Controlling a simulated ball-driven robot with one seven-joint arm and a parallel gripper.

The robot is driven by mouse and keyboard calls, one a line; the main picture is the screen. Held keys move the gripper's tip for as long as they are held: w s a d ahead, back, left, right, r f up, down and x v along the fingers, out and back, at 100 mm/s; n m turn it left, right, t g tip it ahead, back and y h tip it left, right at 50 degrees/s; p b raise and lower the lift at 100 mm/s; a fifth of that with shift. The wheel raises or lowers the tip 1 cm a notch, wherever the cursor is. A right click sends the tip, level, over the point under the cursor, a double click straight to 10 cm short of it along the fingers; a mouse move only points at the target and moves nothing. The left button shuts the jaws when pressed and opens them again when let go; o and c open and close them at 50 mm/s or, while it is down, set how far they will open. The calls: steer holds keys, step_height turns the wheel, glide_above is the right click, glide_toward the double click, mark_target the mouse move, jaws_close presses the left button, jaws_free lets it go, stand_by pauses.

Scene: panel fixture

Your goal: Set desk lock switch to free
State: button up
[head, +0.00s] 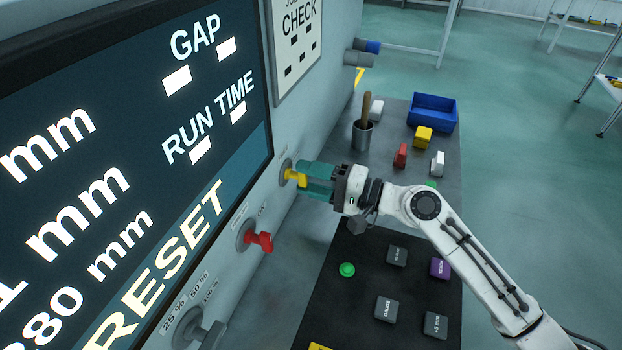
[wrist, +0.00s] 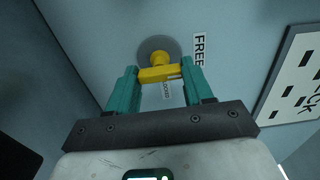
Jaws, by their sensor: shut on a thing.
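A yellow switch handle (head: 294,177) on a round grey base sticks out of the pale wall panel, right of the big screen. In the wrist view the yellow handle (wrist: 160,74) lies crosswise between my teal fingertips, in front of its grey disc (wrist: 152,47). A FREE label (wrist: 199,50) is right of the disc, and a second, partly hidden label (wrist: 166,90) shows below the handle. My gripper (head: 303,180) is shut on the yellow handle; it also shows in the wrist view (wrist: 160,75). I cannot tell exactly which label the handle points to.
A red switch (head: 262,241) and a grey knob (head: 207,334) are lower on the panel. Below my arm is a black button board (head: 325,300). The grey desk holds a cup (head: 362,135), a blue bin (head: 433,112) and several small blocks. Open floor lies right.

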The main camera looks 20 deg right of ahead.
steer(key=o, duration=1)
steer(key=shift+o, duration=0.2)
steer(key=shift+d, duration=0.1)
steer(key=b+v, duration=0.1)
steer(key=v, duration=0.9)
steer(key=shift+s+d, duration=0.15)
steer(key=shift+s, duration=0.15)
